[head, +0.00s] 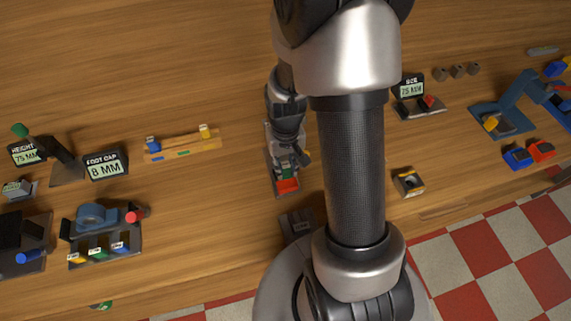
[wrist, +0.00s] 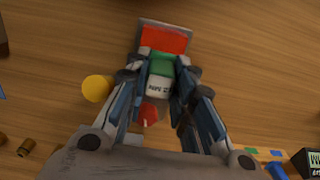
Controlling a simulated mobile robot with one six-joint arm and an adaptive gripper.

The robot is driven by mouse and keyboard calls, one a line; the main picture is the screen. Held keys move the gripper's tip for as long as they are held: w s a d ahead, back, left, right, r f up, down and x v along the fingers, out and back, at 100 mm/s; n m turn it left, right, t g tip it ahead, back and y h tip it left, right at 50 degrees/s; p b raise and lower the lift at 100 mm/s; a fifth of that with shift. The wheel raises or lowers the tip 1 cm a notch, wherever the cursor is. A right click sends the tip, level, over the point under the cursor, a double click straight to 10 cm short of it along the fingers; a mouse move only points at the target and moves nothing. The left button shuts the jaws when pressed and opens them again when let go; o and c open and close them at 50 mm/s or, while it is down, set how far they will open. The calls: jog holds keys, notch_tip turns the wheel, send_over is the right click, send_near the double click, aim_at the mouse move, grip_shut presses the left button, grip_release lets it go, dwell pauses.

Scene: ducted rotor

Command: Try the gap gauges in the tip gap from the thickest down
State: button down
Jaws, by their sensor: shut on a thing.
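My gripper (wrist: 165,70) points down over the table and is shut on a small green block (wrist: 161,64) with a white label. The label is too blurred to read. Just beyond the fingertips is a grey holder with a red pad (wrist: 165,40); I cannot tell whether the block touches it. In the head view my gripper (head: 290,158) is at the middle, with the red pad (head: 288,185) just in front of it. No tip gap can be made out.
A wooden rail (head: 182,145) lies left of my gripper. Signs reading 8 MM (head: 107,164) and 75 MM stand around. A small block with a round hole (head: 408,182) and a blue fixture (head: 510,110) are to the right. Bare table lies between the ring stand and my gripper.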

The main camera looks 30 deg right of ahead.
jog(key=shift+r, duration=0.15)
jog(key=shift+r+p, duration=2.8)
jog(key=shift+r, duration=0.6)
